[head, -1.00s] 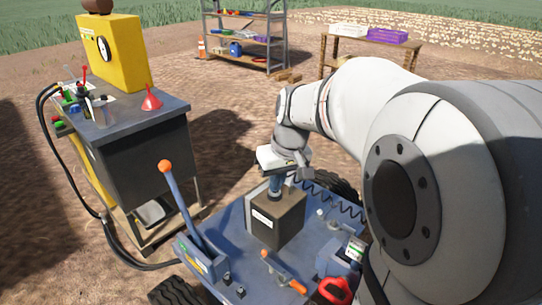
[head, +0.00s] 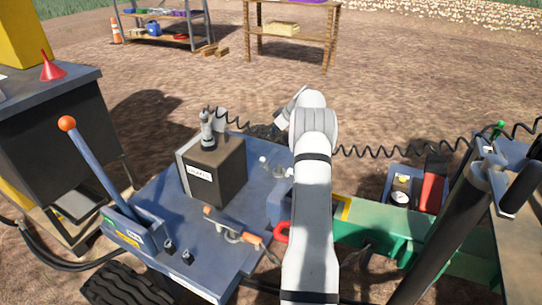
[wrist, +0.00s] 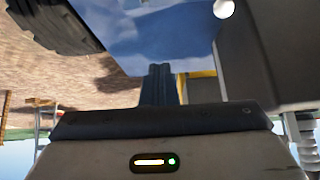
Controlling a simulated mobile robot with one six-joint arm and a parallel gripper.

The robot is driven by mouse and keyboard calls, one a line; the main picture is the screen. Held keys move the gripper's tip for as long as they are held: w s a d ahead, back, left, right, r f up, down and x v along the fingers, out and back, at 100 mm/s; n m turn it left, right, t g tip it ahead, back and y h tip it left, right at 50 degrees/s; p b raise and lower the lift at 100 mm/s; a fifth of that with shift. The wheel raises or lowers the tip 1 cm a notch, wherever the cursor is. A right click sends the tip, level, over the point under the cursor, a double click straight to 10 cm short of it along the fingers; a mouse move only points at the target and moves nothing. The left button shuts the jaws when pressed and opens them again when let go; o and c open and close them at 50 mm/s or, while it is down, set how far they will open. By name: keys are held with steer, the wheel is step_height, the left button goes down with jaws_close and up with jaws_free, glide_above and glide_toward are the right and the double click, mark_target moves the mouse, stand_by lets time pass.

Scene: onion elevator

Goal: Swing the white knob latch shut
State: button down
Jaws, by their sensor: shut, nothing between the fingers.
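I cannot tell which belongs to the latch. A round white knob (wrist: 224,8) shows at the top edge of the wrist view, beside a dark grey surface. My gripper's dark fingers (wrist: 160,85) are together and empty in the wrist view, with the blue deck beyond them. In the head view my arm's forward end hides the fingers.
The dark labelled box (head: 228,172) stands on the deck. An orange-tipped lever (head: 92,165) rises at the left, and an orange-handled clamp (head: 230,225) lies in front. A black coiled cable (head: 400,152) runs to the right. A dark post (head: 440,230) stands at right.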

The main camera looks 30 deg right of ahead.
steer(key=shift+d+f, duration=0.7)
steer(key=shift+f, duration=0.1)
